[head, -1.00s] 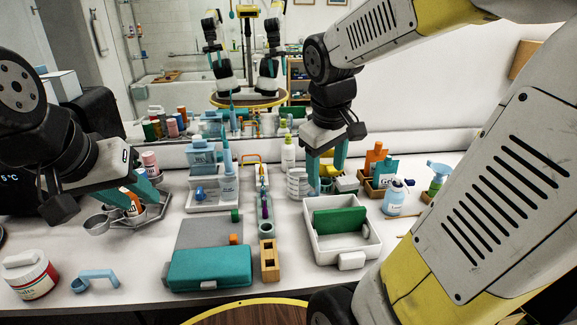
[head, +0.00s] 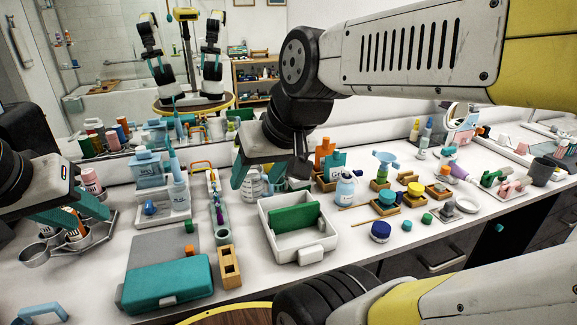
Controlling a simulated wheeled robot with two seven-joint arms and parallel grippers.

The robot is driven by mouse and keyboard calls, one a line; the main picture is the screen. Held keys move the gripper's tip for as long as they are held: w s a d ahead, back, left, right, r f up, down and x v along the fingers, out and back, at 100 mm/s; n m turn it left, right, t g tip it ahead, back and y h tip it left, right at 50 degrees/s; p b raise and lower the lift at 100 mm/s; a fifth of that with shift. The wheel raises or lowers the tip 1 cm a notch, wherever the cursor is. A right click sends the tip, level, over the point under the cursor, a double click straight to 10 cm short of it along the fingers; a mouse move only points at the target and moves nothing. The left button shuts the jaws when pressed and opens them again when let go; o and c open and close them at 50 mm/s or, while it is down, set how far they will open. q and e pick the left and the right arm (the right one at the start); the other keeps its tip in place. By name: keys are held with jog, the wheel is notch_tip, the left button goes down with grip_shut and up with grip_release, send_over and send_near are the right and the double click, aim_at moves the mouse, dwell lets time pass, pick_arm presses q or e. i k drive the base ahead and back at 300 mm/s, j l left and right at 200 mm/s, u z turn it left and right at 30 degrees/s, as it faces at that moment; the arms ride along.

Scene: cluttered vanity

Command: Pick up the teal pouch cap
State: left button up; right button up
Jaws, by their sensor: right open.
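A round teal cap (head: 387,197) lies in a small wooden tray right of centre in the head view. A teal pouch (head: 335,165) stands further left, behind the blue-lidded lotion bottle; I cannot tell whether the round cap belongs to it. My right gripper (head: 268,178) is open, left of both, pointing down over a clear ribbed jar behind the white bin. It partly hides the jar. My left gripper (head: 74,212) is at the left edge, its fingers apart above the metal cup rack, near an orange and white bottle (head: 72,222).
A white bin (head: 280,246) with a green block stands front centre. A teal case (head: 167,283) lies front left. The mirror stands behind.

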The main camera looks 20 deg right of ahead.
aim_at(406, 225)
jog(key=z, duration=1.3)
